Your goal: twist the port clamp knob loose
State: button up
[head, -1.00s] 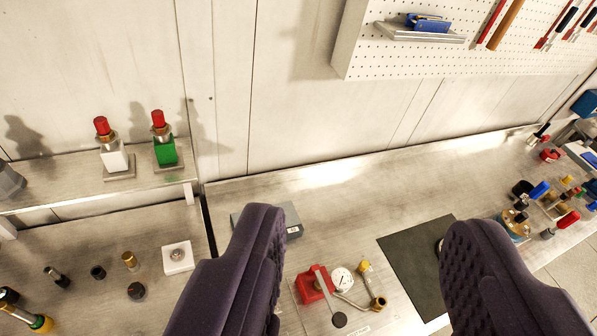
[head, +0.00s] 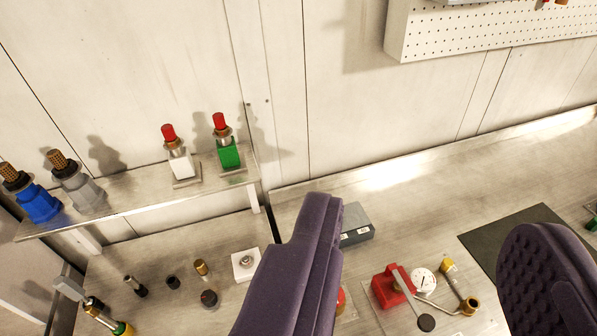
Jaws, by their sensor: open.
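Two clamp-like blocks stand upright on the left wall shelf: a white block (head: 181,163) and a green block (head: 229,154). Each has a metal collar and a red knob on top, the white one's knob (head: 168,132) and the green one's knob (head: 220,122). No label shows which is the port clamp. My gripper (head: 428,215) is open and empty, its two dark purple fingers wide apart in the foreground. Both knobs are up and left of the fingers, well apart from them. The left finger hides part of the bench.
A blue fitting (head: 40,203) and a grey fitting (head: 82,190) share the shelf (head: 135,200). Below are several small fittings and a white square plate (head: 245,264). A grey box (head: 357,226), a red pump-like part (head: 390,288) and a dark mat (head: 515,238) lie on the bench.

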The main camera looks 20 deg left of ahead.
aim_at(209, 297)
jog(key=u, duration=1)
